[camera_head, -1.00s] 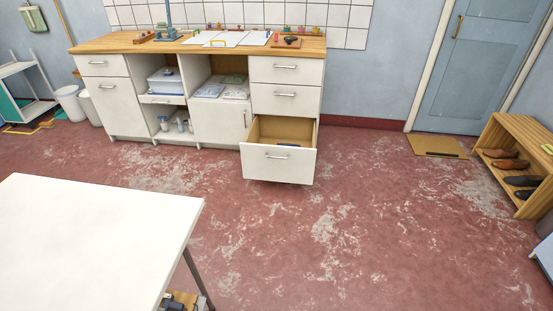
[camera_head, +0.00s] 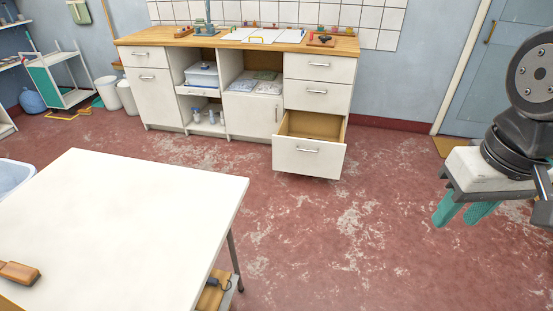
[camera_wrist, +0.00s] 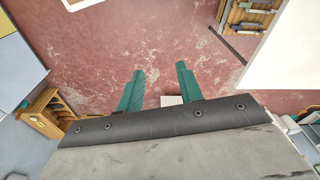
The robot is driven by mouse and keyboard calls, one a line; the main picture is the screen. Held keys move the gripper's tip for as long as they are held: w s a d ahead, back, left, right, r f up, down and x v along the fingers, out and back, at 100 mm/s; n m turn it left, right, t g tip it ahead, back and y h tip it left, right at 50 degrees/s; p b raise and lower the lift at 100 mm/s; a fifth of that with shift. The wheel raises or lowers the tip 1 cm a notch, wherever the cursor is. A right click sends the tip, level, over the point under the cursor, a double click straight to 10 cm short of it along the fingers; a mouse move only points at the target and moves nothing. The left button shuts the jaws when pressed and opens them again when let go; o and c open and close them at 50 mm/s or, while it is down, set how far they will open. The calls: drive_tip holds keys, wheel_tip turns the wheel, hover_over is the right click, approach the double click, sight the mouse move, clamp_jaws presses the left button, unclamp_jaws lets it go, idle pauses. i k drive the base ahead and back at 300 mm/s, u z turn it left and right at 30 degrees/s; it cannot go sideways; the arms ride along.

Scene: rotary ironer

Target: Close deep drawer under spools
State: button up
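The deep drawer (camera_head: 309,158) is the bottom drawer at the right end of the white cabinet. It is pulled well out, with its wooden inside showing and a metal bar handle (camera_head: 299,149) on its white front. Small coloured spools (camera_head: 291,27) stand along the back of the wooden worktop above. My gripper (camera_head: 461,215), with teal fingers, is at the right of the head view, nearer than the drawer and far from it. In the wrist view my gripper (camera_wrist: 158,85) has its two fingers apart with nothing between them, over red floor.
A white table (camera_head: 120,220) fills the near left, with a wooden-handled item on it. Red, worn floor (camera_head: 340,235) lies clear between the table, the drawer and my arm. A white trolley (camera_head: 66,78) and bins stand at the back left.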

sight(292, 153)
drive_tip(key=i, duration=1.1)
drive_tip(key=z, duration=0.4)
drive_tip(key=i, duration=2.45)
drive_tip(key=u, duration=0.55)
